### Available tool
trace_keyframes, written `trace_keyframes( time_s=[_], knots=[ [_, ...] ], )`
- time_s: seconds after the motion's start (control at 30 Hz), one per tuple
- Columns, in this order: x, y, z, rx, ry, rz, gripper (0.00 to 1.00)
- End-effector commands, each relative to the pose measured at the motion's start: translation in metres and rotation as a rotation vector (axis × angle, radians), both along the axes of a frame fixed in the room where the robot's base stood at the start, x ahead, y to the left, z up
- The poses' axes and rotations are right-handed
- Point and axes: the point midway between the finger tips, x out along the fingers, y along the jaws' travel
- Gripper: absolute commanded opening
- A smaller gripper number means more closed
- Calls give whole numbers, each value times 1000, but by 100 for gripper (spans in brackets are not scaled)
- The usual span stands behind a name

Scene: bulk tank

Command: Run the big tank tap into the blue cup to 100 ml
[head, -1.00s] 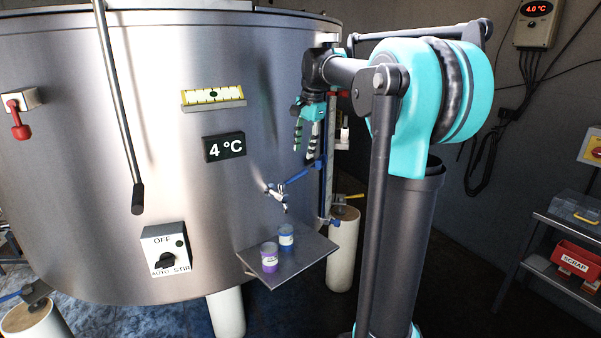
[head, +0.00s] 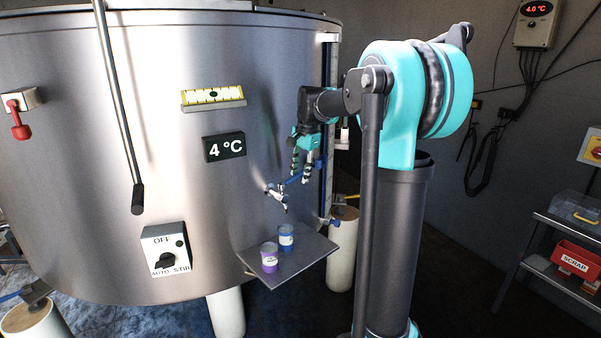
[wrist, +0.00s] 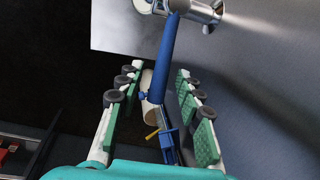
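The steel tank tap (head: 277,193) sticks out of the tank wall, and its long blue lever (head: 302,176) points right. The lever (wrist: 167,60) also shows in the wrist view, running between my finger lines from the tap body (wrist: 195,10) at the top. My gripper (head: 301,174) is open, fingers down, at the lever in the head view; I cannot tell whether it touches it. The blue cup (head: 286,238) stands upright on the shelf (head: 305,258) below the tap. A purple cup (head: 269,257) stands in front of it, to the left. The cups' contents are not clear.
The tank (head: 90,120) fills the left side. A vertical sight tube (head: 327,180) and a small blue valve (head: 334,222) are close right of the tap. A black stir switch (head: 166,250) is at lower left. A red scrap bin (head: 577,258) is at far right.

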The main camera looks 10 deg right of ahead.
Motion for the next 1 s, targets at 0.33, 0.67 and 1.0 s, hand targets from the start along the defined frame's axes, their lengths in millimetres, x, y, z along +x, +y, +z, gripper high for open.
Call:
trace_keyframes(
  time_s=[0.33, 0.67, 1.0],
  knots=[
    [0, 0, 0, 0, 0, 0, 0],
    [-2, -1, 0, 0, 0, -25, 0],
    [-17, -7, 0, -1, 1, -235, 0]
  ],
)
